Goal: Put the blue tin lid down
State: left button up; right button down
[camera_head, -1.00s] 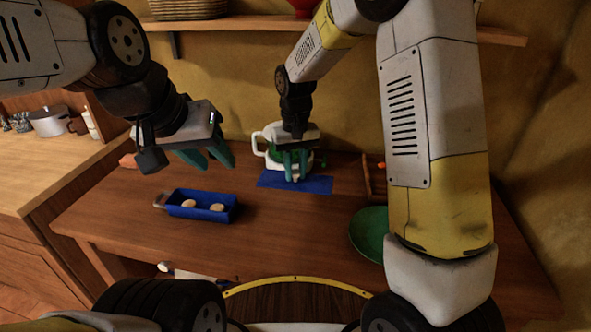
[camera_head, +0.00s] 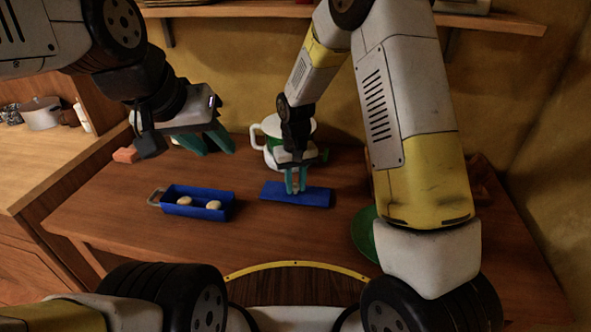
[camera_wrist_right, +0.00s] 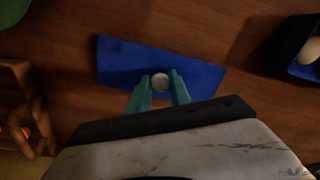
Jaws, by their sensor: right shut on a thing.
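The blue tin lid (camera_head: 318,196) is a flat blue rectangle with a small pale knob (camera_wrist_right: 160,82) in its middle. My right gripper (camera_head: 295,190) is shut on this knob from above, one finger on each side. In the right wrist view the lid (camera_wrist_right: 122,58) lies flat below the fingers (camera_wrist_right: 160,86). I cannot tell whether it touches the table or hangs just above it. The open blue tin (camera_head: 172,208), with two pale round things inside, stands to the left of the lid. My left gripper (camera_head: 218,150) is open and empty above the table.
A green plate (camera_head: 364,238) is at the right, partly hidden. A wooden crate (camera_wrist_right: 18,95) shows in the wrist view. An orange block (camera_head: 125,155) lies far left. The table's front middle is clear.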

aim_at(296, 186)
jog(key=shift+f, duration=0.25)
jog(key=c, duration=1.2)
grip_release()
jog(key=shift+r, duration=0.15)
notch_tip(296, 186, up, 12)
jog(key=s+d+r+m+t+y, duration=0.2)
jog(key=s+d+r+t, duration=0.1)
jog(key=s+d+r, duration=0.8)
jog(key=shift+s+d+r+m+t, duration=0.15)
jog(key=shift+s+d+r+t, duration=0.5)
jog(key=shift+s, duration=1.05)
jog(key=shift+s+d+r+m+t, duration=0.1)
jog(key=shift+s+d+r+t, duration=0.3)
jog(key=shift+s+r, duration=0.9)
jog(key=shift+s+d+r+m+t, duration=0.15)
jog(key=shift+s+d+r+t, duration=0.3)
jog(key=shift+s, duration=1.65)
jog(key=shift+d+f, duration=0.1)
jog(key=shift+f, duration=0.05)
